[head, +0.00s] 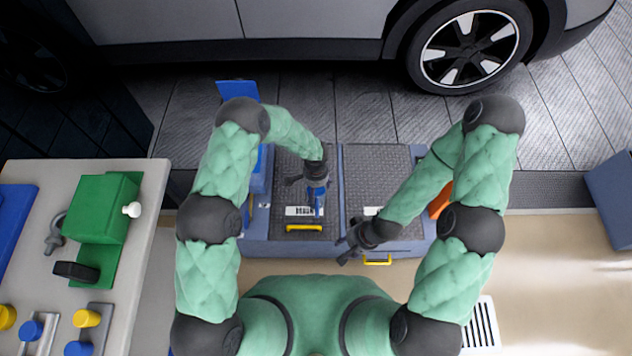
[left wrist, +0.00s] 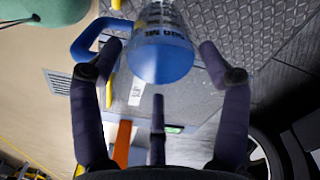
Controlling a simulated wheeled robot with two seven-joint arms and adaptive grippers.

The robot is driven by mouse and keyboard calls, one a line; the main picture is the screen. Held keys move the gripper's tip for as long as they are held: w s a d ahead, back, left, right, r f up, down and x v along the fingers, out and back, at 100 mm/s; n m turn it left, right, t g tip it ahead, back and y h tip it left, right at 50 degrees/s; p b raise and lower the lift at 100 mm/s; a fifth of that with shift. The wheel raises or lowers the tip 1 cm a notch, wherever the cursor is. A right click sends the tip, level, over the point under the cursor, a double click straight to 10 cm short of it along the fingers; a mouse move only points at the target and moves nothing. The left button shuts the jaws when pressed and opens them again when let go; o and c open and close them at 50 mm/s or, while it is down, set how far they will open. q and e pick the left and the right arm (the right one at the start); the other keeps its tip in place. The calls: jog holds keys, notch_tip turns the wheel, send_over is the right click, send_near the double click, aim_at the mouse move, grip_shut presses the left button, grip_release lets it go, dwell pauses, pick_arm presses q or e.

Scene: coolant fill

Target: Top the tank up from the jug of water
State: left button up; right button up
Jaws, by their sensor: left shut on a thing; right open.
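The jug (left wrist: 163,55) shows in the left wrist view as a clear vessel with a blue bottom, dark lettering and a blue handle at its left. It sits between the fingers of my left gripper (left wrist: 160,62), which is shut on it. In the head view, my left gripper (head: 308,182) is over the left dark lid, with the blue of the jug (head: 318,197) showing beside it. The water level cannot be made out. My right gripper (head: 352,246) is open and empty by the front edge of the blue-grey box. I cannot pick out the tank for certain.
The blue-grey box (head: 270,248) has two dark textured lids and yellow handles (head: 304,228). An orange thing (head: 440,201) is partly behind my right arm. A bench (head: 145,230) at left carries a green fixture (head: 100,208). A car (head: 300,22) stands at the back.

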pick_arm(q)
jog(key=w+f+b, duration=0.5)
jog(key=w+f, duration=0.4)
jog(key=f, duration=0.1)
jog(key=shift+f+b, duration=0.15)
jog(key=shift+b, duration=0.25)
jog(key=shift+w+f, duration=0.1)
jog(key=o, duration=1.7)
jog(key=shift+f, duration=0.1)
jog(key=shift+f, duration=0.1)
notch_tip(320, 180, up, 11)
jog(key=s+p, duration=0.1)
jog(key=p, duration=0.4)
jog(key=s+a+r+n+h, duration=0.1)
jog(key=s+a+n, duration=0.2)
jog(key=s, duration=0.7)
jog(key=s+a+r+n+h, duration=0.1)
jog(key=s+a+n, duration=0.2)
jog(key=s, duration=0.7)
jog(key=s+a+r+n+h, duration=0.1)
jog(key=s+n, duration=0.4)
jog(key=s, duration=0.5)
jog(key=a+h, duration=0.1)
jog(key=a, duration=0.1)
jog(key=shift+s+a, duration=0.35)
jog(key=shift+a, duration=0.05)
